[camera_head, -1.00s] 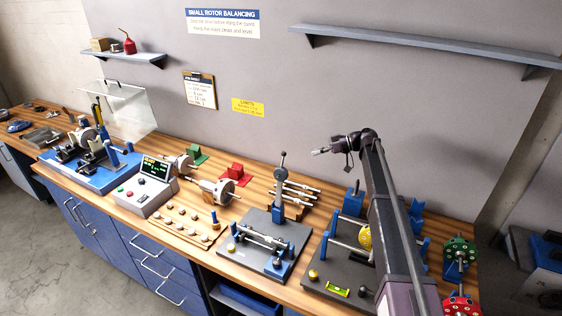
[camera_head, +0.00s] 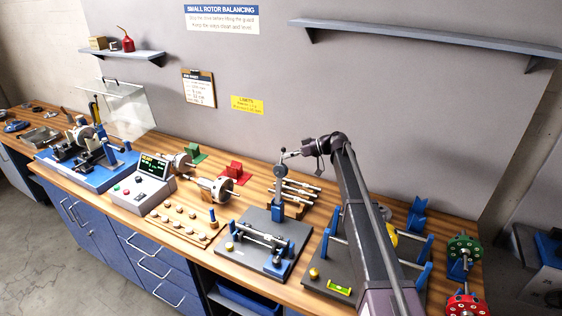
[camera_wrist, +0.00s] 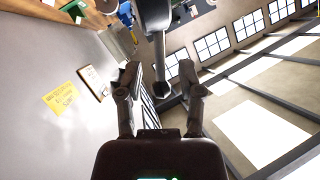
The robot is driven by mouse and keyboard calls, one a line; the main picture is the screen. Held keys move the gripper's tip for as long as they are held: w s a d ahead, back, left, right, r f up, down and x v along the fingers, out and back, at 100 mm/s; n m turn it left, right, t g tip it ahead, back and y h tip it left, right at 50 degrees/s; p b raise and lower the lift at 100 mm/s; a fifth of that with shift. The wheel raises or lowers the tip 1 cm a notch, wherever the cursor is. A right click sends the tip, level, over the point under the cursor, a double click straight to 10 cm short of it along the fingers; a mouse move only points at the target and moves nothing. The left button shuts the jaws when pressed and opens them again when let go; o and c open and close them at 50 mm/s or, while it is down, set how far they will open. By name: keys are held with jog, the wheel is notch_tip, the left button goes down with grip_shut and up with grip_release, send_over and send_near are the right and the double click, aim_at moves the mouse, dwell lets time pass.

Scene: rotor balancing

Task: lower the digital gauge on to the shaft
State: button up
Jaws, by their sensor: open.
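The shaft (camera_head: 262,239) lies level across blue supports on a dark plate (camera_head: 240,254), in front of the post. The gauge's tip and its gap to the shaft are too small to tell. My gripper (camera_head: 291,155) is at the knob's height, just right of it. In the wrist view, my gripper (camera_wrist: 163,88) is open, with a dark knob (camera_wrist: 162,90) between its fingers; contact is not clear.
A rack of spare shafts (camera_head: 297,190) stands close behind and right of the post. A second dark plate with blue posts and a level (camera_head: 339,287) is to the right, partly behind my arm. A rotor (camera_head: 217,188) and a control box (camera_head: 142,183) are on the left.

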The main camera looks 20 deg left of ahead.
jog(key=shift+b+x, duration=0.3)
jog(key=shift+x, duration=1.05)
jog(key=shift+c, duration=0.2)
grip_shut()
